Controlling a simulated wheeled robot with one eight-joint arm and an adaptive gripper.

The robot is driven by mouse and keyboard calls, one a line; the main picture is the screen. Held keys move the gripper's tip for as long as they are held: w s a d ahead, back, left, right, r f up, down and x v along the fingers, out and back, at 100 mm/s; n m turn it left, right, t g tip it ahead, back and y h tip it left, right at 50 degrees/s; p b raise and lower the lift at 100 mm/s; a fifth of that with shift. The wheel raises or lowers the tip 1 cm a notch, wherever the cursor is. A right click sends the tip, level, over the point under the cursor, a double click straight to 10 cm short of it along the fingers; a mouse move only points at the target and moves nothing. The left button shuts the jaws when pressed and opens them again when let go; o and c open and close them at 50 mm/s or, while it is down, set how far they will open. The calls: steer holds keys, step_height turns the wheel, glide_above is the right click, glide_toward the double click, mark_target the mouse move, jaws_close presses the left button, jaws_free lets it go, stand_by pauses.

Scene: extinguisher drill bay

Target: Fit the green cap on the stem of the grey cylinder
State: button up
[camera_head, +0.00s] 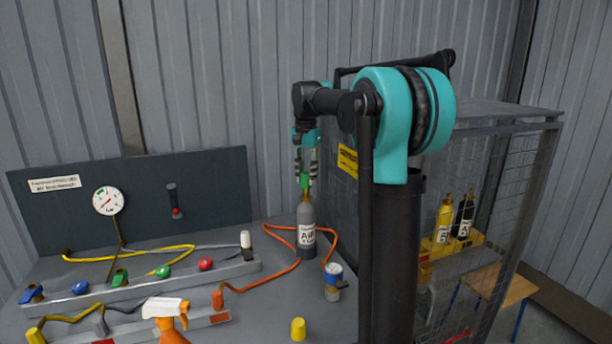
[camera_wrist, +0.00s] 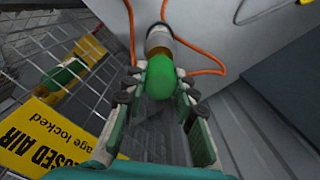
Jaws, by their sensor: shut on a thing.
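The grey cylinder (camera_head: 306,228) stands upright on the bench with a white label on its side. It also shows in the wrist view (camera_wrist: 158,36), beyond the green cap. My gripper (camera_head: 306,178) points down above the cylinder and is shut on the green cap (camera_wrist: 160,77). In the head view the green cap (camera_head: 305,181) is at the top of the cylinder, in line with the stem. A brass-coloured part of the stem (camera_wrist: 159,51) shows between cap and cylinder. The cap hides the stem's tip, and I cannot tell whether the cap is seated.
An orange hose (camera_head: 282,270) curls around the cylinder's base. A blue and white can (camera_head: 333,281) stands in front of it. A rail (camera_head: 150,284) with coloured caps lies left. A wire cage (camera_head: 490,200) stands right, with yellow and black cylinders inside. A spray bottle (camera_head: 168,318) is at front.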

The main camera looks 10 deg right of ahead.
mark_target(306, 185)
steer(key=shift+f, duration=1.8)
stand_by(0.8)
steer(key=o, duration=0.9)
steer(key=shift+r, duration=0.1)
